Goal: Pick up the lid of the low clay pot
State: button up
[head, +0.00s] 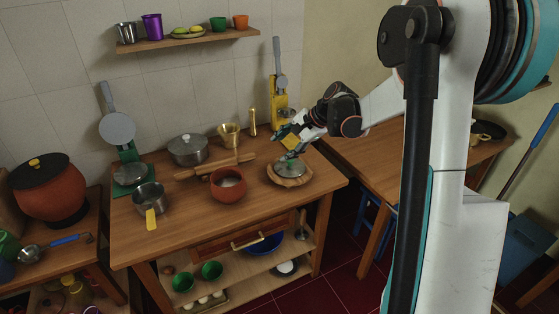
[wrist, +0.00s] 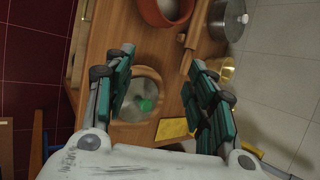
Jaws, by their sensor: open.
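The low clay pot (head: 291,182) is a shallow tan vessel on the right part of the wooden table. Its grey lid (head: 289,169) with a green knob sits on top. In the wrist view the lid (wrist: 137,92) lies between the lines of my two fingers, nearer the left one, with the pot's rim (wrist: 157,76) around it. My gripper (head: 288,155) is open and empty, just above the lid in the head view. It also frames the lid in the wrist view (wrist: 162,60). I cannot tell whether a fingertip touches anything.
A reddish clay bowl (head: 228,194) and a rolling pin (head: 240,160) stand left of the pot. A brass mortar (head: 229,139) and a yellow press (head: 280,112) stand behind. A flat yellow thing (wrist: 173,128) shows near my right finger. The table's front edge is close.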

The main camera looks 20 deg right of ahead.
jog(key=w+d+f+m+t+y, duration=0.1)
jog(key=w+d+f+m+y, duration=0.25)
jog(key=d+f+m, duration=0.45)
jog(key=m+t+y, duration=0.1)
jog(key=m+t, duration=0.1)
jog(key=m, duration=0.1)
send_near(303, 170)
notch_tip(303, 170, up, 4)
jog(key=w+a, duration=0.1)
jog(key=shift+y, duration=0.25)
jog(key=x, duration=0.2)
jog(key=b+x, duration=0.1)
jog(key=x, duration=0.5)
jog(key=shift+w+r, duration=0.2)
jog(key=shift+r, duration=0.05)
jog(key=shift+b+x, duration=1.35)
jog(key=shift+x, duration=1.6)
jog(key=shift+w+r, duration=0.1)
jog(key=shift+r, duration=0.1)
jog(key=c, duration=1.2)
